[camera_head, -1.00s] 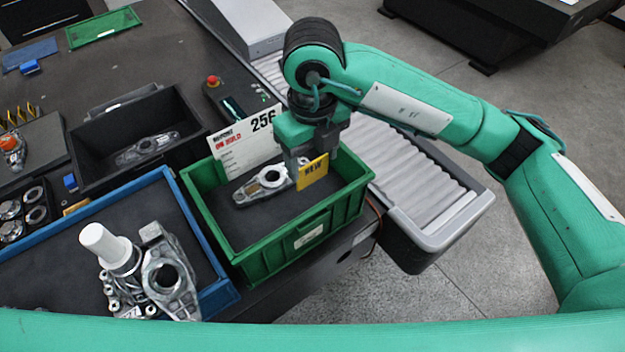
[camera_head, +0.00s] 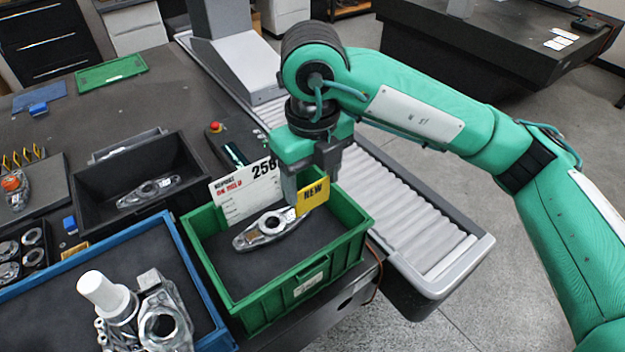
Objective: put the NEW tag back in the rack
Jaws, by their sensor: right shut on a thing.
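The yellow NEW tag (camera_head: 313,196) is held upright in my right gripper (camera_head: 308,190), which is shut on it. The gripper hangs over the back right part of the green bin (camera_head: 262,307). A metal casting (camera_head: 268,230) with a round bore lies in that bin, just left of the tag. I cannot tell whether the tag touches the casting. The rack is likely the dark block with a row of several yellow tags (camera_head: 22,158) at the far left edge. My left gripper is not in view.
A white card marked 256 (camera_head: 235,197) stands at the bin's back. A black bin (camera_head: 100,212) holds another casting. A blue tray (camera_head: 190,262) holds parts and a white cylinder (camera_head: 103,291). A roller conveyor (camera_head: 400,190) runs behind. A red button (camera_head: 215,127) stands near the black bin.

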